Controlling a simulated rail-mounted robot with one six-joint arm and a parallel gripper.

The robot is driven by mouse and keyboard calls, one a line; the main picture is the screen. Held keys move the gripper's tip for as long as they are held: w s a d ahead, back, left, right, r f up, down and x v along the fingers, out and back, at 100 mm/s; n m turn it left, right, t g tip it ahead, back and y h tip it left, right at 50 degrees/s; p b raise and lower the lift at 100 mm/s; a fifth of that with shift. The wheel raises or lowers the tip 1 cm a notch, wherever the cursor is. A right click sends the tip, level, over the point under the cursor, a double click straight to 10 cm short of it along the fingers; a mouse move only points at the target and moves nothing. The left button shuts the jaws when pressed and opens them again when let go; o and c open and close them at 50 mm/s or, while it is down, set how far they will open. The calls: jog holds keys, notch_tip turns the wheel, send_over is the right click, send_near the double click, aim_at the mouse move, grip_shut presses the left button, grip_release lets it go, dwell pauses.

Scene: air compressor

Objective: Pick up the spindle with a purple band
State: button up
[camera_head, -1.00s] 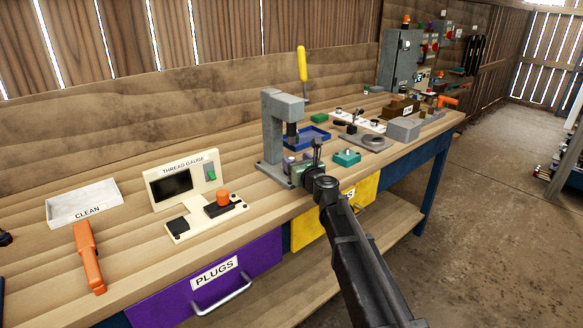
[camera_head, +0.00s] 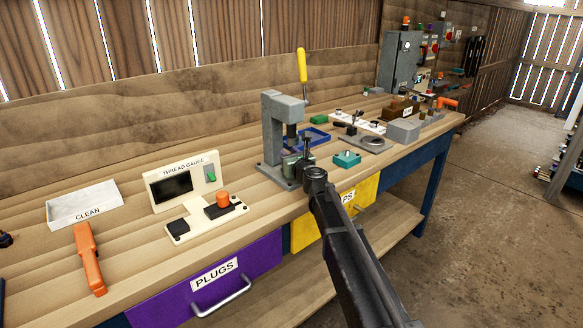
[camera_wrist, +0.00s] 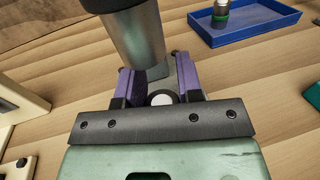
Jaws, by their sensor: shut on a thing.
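My gripper (camera_head: 296,164) is at the base of the grey press (camera_head: 272,140), partly hidden by my arm in the head view. In the wrist view my gripper (camera_wrist: 156,80) has its two purple-sided fingers close around a small round piece with a pale top (camera_wrist: 161,98), just under the press's grey cylinder (camera_wrist: 135,35). No purple band can be made out on this piece, as the fingers hide its sides. A spindle with a green band (camera_wrist: 220,14) stands in the blue tray (camera_wrist: 262,32), apart from my gripper.
The press's ram hangs close over my fingers. A teal block (camera_head: 347,159) lies to the right, and the thread gauge (camera_head: 184,182) stands to the left. The yellow-handled lever (camera_head: 302,64) rises above the press. The bench front between gauge and orange tool (camera_head: 89,260) is mostly clear.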

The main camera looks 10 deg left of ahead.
grip_shut()
jog(key=shift+r, duration=0.1)
